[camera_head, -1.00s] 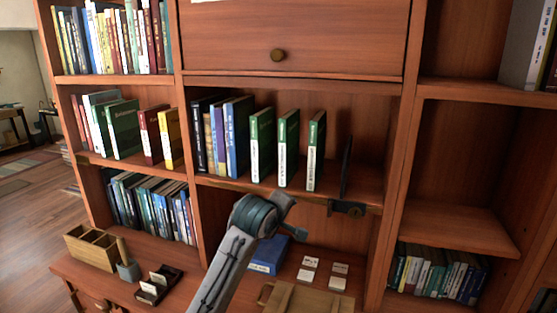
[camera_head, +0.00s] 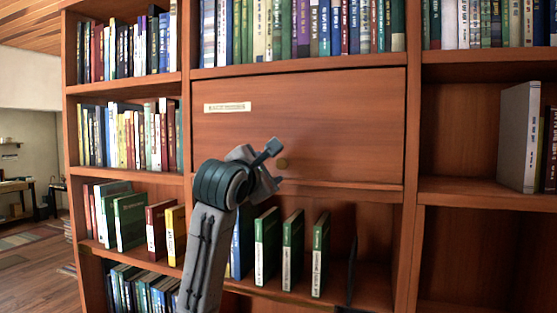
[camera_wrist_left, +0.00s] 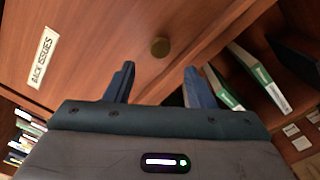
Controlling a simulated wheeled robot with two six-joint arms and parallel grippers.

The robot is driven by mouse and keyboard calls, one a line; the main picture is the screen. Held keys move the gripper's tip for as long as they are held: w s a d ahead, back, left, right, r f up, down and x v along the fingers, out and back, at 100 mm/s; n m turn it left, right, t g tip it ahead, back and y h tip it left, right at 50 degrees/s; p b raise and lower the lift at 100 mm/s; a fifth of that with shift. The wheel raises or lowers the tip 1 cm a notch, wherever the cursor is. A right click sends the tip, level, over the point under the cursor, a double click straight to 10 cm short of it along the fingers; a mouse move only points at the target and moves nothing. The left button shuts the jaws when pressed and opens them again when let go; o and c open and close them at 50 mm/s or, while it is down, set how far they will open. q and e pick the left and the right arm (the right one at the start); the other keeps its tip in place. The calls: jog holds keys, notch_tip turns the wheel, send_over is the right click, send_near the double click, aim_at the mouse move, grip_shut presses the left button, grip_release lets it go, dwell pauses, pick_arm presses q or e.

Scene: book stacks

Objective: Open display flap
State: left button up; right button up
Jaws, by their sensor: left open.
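The display flap (camera_head: 340,118) is a closed reddish-brown wooden panel in the middle of the bookcase, with a pale label (camera_head: 227,107) at its upper left. Its round brass knob (camera_head: 282,164) sits low on the panel. In the left wrist view the label reads "BACK ISSUES" (camera_wrist_left: 43,57), and the knob (camera_wrist_left: 159,47) is ahead of the fingers. My left gripper (camera_head: 276,166) is open and empty, close in front of the knob. In the left wrist view, the knob lies beyond and roughly between its two fingertips (camera_wrist_left: 160,70), apart from them. My right gripper is not in view.
Below the flap, green books (camera_head: 293,248) stand on an open shelf with a dark bookend (camera_head: 352,268). Rows of books fill the shelf above (camera_head: 300,30) and the left bays. The right bay has a mostly empty compartment (camera_head: 460,140) with a grey book (camera_head: 517,137).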

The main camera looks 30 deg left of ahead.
aim_at(280, 164)
pick_arm(q)
jog(key=p+x, duration=0.3)
jog(key=x, duration=0.3)
jog(key=shift+r, duration=0.15)
jog(key=shift+w+a, duration=0.1)
jog(key=shift+w, duration=0.55)
grip_shut()
